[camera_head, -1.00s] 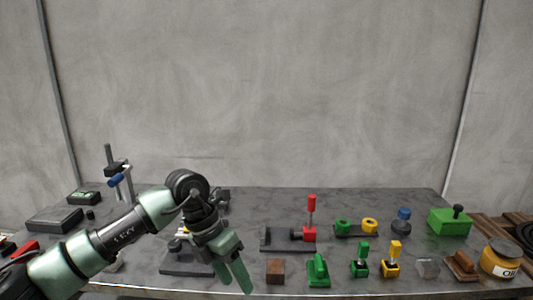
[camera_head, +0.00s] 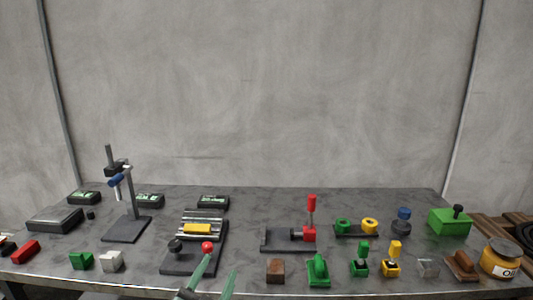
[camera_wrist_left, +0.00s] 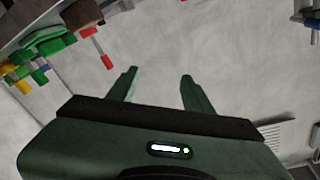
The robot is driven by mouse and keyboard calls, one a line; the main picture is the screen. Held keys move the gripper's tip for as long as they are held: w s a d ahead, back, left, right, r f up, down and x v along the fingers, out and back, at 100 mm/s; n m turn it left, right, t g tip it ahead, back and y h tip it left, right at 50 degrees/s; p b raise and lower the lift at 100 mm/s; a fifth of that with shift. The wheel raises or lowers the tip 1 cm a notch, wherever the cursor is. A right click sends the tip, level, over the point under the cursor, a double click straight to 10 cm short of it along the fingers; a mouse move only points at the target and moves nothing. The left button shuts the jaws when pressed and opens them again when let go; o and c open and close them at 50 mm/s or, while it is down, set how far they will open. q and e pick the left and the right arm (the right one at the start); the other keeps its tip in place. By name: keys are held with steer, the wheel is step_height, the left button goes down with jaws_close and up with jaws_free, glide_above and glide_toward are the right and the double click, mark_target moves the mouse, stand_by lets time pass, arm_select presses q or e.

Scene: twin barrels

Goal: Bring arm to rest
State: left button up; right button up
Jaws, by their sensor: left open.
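My left gripper (camera_head: 213,284) shows at the bottom edge of the head view, with only its two green fingers and a little of its body in frame. The fingers stand apart with nothing between them. They are in front of the table (camera_head: 300,206), and one fingertip overlaps the black fixture with the red ball knob (camera_head: 207,246) in the picture. In the left wrist view the open fingers (camera_wrist_left: 158,82) point at the bare grey wall. My right gripper is not in view.
A stand with a blue clamp (camera_head: 131,200) is at the left of the table. A red-handled device (camera_head: 311,215), green and yellow blocks (camera_head: 391,262), a green box (camera_head: 449,221) and an oil jar (camera_head: 500,260) are to the right.

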arm_select(q)
steer(key=s+a+f+n+g+y, duration=0.2)
steer(key=s+a+f+g, duration=0.25)
steer(key=f, duration=0.35)
steer(key=s+a+f+n+g+y, duration=0.2)
steer(key=s+a+f+n+g, duration=0.1)
steer(key=s+f, duration=0.4)
steer(key=s+a+f+n+g, duration=0.1)
steer(key=s+f+g, duration=0.35)
steer(key=s, duration=0.45)
steer(key=s+a+f+n+g, duration=0.1)
steer(key=s+f+g, duration=0.2)
steer(key=s+f, duration=0.45)
step_height(320, 180, down, 24)
steer(key=s+r+g, duration=0.1)
steer(key=s, duration=0.2)
steer(key=s+a+f+g, duration=0.1)
steer(key=s+a+f, duration=0.2)
steer(key=s+f, duration=1.3)
steer(key=shift+s+a+f+m, duration=0.15)
steer(key=shift+s+f+m, duration=0.1)
steer(key=shift+m, duration=0.15)
